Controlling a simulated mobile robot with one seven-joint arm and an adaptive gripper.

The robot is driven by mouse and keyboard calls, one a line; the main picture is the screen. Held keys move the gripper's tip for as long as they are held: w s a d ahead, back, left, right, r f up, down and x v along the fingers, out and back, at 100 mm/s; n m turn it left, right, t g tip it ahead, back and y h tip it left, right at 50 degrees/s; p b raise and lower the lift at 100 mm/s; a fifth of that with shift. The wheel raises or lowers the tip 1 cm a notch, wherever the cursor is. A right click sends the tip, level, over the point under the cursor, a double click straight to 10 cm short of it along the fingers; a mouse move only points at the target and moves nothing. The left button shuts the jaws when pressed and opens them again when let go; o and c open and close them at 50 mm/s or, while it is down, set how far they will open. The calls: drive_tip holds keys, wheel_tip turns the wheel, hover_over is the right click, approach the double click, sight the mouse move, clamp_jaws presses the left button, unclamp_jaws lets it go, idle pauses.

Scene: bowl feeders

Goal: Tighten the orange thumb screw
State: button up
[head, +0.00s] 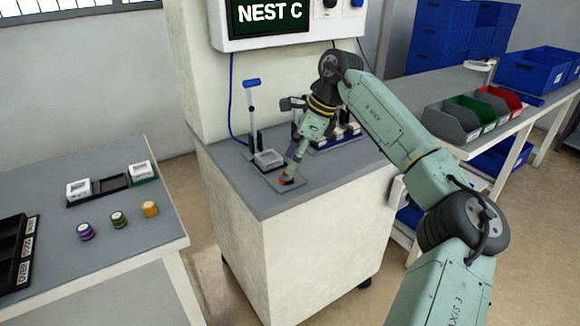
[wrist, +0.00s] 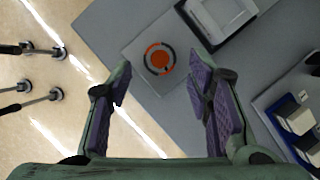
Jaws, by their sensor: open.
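The orange thumb screw (head: 288,180) is at the front of a grey plate on the cabinet's top. In the wrist view the screw (wrist: 159,59) is a round orange cap with a dark, partly orange ring around it. My gripper (head: 293,168) points down at the screw from above. In the wrist view my gripper (wrist: 160,64) is open, with purple-padded fingers on the left and right of the screw. Gaps show between both fingertips and the screw. I cannot tell how far above it the tips are.
A square grey-white nest (head: 268,159) sits just behind the screw, beside a blue-handled upright clamp (head: 252,108). A rack of small parts (head: 338,138) stands to the right. A screen (head: 270,14) reads "NEST C". A left table (head: 120,255) holds blue, green and orange ribbed pieces.

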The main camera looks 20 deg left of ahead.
sight(287, 177)
drive_tip(key=shift+x, duration=1.6)
clamp_jaws()
